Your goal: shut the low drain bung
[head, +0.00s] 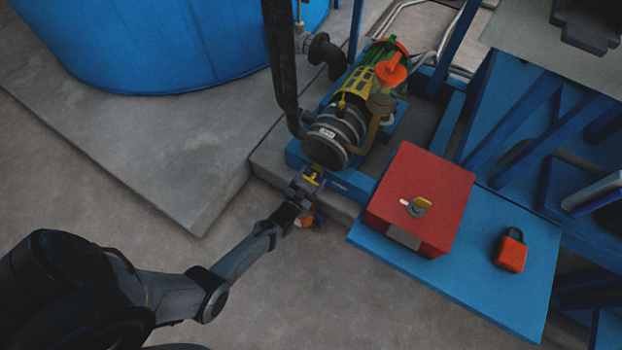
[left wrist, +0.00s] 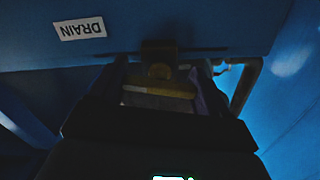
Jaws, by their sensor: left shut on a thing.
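The drain bung shows in the left wrist view as a brass-coloured fitting (left wrist: 158,55) with a yellow handle bar (left wrist: 160,90), under a blue surface. A yellow piece of it (head: 316,172) also shows in the head view, low in front of the pump. My left gripper (head: 311,180) is at this handle. In the left wrist view its two fingers (left wrist: 160,84) stand on either side of the yellow bar, shut on it. The image is dark there, and the bung's seat is hidden. My right gripper is not in view.
A white DRAIN label (left wrist: 80,29) is beside the bung. The pump (head: 340,130) and a black pipe (head: 283,65) stand just behind. A red box (head: 420,190) and an orange padlock (head: 510,250) sit on a blue plate (head: 470,285) to the right.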

